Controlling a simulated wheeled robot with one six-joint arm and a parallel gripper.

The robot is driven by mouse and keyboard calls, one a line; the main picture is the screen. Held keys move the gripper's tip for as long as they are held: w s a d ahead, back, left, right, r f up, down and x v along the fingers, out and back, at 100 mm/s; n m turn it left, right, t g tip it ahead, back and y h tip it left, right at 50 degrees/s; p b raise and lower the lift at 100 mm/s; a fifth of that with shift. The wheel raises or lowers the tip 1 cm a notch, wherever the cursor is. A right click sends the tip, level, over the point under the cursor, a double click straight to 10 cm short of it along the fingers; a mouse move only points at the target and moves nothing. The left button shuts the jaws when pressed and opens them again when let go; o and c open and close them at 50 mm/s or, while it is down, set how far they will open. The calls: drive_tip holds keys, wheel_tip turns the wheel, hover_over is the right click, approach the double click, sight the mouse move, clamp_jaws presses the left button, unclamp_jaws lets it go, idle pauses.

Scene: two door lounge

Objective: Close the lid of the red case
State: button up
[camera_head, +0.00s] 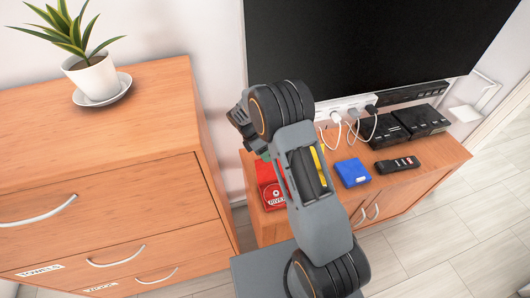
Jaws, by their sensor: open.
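The red case (268,174) sits at the left end of the low wooden cabinet, with white lettering on its lower front part. My arm covers much of its right side, so I cannot tell how far its lid stands open. My gripper (241,120) shows only in part, at the left of my arm's upper joint, above and behind the case in the picture. It is open and looks apart from the case. Its fingertips are mostly hidden.
A blue box (352,172) and a black remote (397,165) lie right of my arm on the low cabinet (440,157). Behind them are a white power strip with plugs and cables, black boxes (420,120) and a large screen (370,50). A taller drawer chest (110,150) with a potted plant (93,75) stands left.

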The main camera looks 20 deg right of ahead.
clamp_jaws()
idle(0.4)
